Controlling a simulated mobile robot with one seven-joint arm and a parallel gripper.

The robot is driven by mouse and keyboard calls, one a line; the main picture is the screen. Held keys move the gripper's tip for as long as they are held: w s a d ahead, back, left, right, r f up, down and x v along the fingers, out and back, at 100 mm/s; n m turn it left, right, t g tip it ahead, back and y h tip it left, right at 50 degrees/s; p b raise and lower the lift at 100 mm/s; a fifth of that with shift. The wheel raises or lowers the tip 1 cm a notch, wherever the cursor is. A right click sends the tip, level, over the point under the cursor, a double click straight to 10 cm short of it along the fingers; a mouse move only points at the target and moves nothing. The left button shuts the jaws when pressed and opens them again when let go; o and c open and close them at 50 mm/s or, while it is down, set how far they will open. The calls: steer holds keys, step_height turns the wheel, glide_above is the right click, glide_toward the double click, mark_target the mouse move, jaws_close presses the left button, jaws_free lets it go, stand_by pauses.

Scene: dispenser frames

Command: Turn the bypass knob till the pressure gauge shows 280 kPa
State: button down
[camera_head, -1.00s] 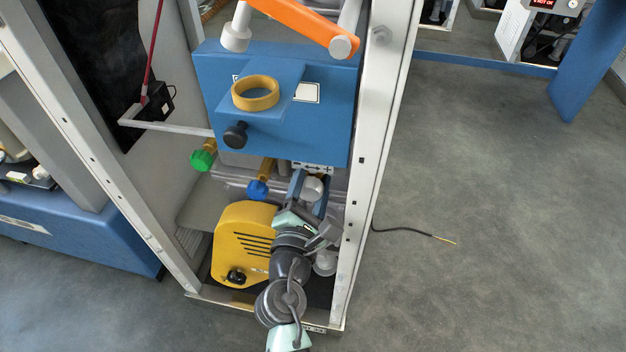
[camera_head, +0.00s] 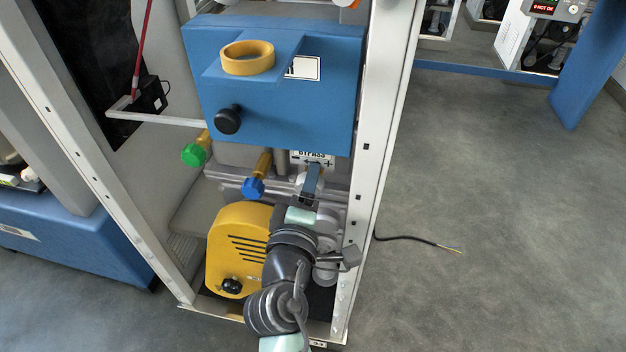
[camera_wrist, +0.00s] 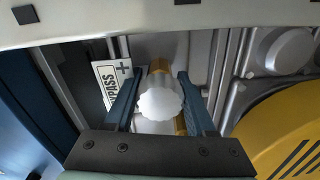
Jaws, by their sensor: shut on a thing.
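The bypass knob (camera_wrist: 158,100) is pale grey with a scalloped rim and sits on a brass-coloured stem in the wrist view. My gripper (camera_wrist: 160,82) is shut on it, with one blue finger on each side. In the head view, my gripper (camera_head: 312,182) is at the pipes just below the BYPASS label (camera_head: 312,158), and it mostly hides the knob. The label, with minus and plus marks, also shows at the left of the wrist view (camera_wrist: 108,85). No pressure gauge or reading can be made out in either view.
A blue box (camera_head: 290,110) with a yellow ring (camera_head: 248,58) and black knob (camera_head: 228,120) overhangs the pipes. Green (camera_head: 194,155) and blue (camera_head: 253,187) valve knobs are to the left. A yellow housing (camera_head: 235,240) and a frame post (camera_head: 372,160) flank my arm.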

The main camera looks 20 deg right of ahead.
steer(key=m+b, duration=0.6)
steer(key=m, duration=0.5)
steer(key=shift+f, duration=0.1)
stand_by(0.4)
steer(key=shift+c, duration=1.1)
jaws_free()
steer(key=shift+s+a, duration=0.1)
steer(key=p+v, duration=0.2)
steer(key=v, duration=1)
steer(key=shift+s+a, duration=0.2)
steer(key=shift+s, duration=0.05)
